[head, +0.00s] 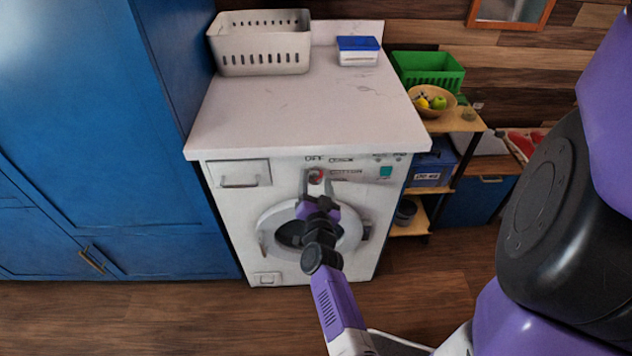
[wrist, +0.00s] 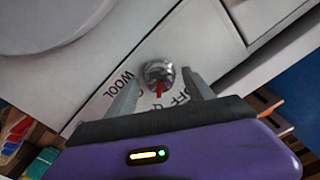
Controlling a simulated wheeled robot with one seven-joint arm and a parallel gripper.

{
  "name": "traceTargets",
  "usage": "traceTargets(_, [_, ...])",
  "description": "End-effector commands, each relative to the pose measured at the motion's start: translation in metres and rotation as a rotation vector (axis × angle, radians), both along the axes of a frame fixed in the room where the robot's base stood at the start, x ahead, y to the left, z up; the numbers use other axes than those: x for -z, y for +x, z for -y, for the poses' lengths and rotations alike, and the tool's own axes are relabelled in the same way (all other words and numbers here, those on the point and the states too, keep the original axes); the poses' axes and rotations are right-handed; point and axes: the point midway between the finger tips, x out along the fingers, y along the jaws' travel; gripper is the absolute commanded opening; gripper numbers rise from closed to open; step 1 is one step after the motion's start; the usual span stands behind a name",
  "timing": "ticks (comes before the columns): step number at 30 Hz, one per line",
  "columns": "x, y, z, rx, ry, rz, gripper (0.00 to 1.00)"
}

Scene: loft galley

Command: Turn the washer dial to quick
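The white washer (head: 225,205) stands in the middle of the head view, its front facing me. Its round metallic dial (wrist: 158,72) has a red pointer line that points toward the bottom of the wrist view, close to the OFF label. WOOL is printed to the left of the dial there. In the head view the OFF, QUICK and COTTON labels show near the dial. My gripper (wrist: 161,77) is open, its fingertips at either side of the dial with small gaps visible. In the head view my gripper (head: 316,184) covers much of the dial.
The washer's counter (head: 300,115) overhangs just above the panel and holds a pale basket (head: 262,55) and a blue-lidded box (head: 357,51). A tall blue cabinet (head: 90,120) is close on the left. A wooden shelf (head: 455,122) stands right. Floor in front is open.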

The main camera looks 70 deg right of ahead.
Motion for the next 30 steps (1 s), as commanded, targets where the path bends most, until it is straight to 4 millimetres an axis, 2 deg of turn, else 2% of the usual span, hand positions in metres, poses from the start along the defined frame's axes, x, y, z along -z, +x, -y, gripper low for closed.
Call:
traceTargets(11, [0.001,-0.001,-0.006,-0.001,0.002,0.002,0.6])
traceTargets(24, [0.001,-0.025,-0.063,-0.002,0.002,0.0,0.6])
traceTargets(30, [0.001,-0.03,-0.072,-0.001,0.001,0.0,0.6])
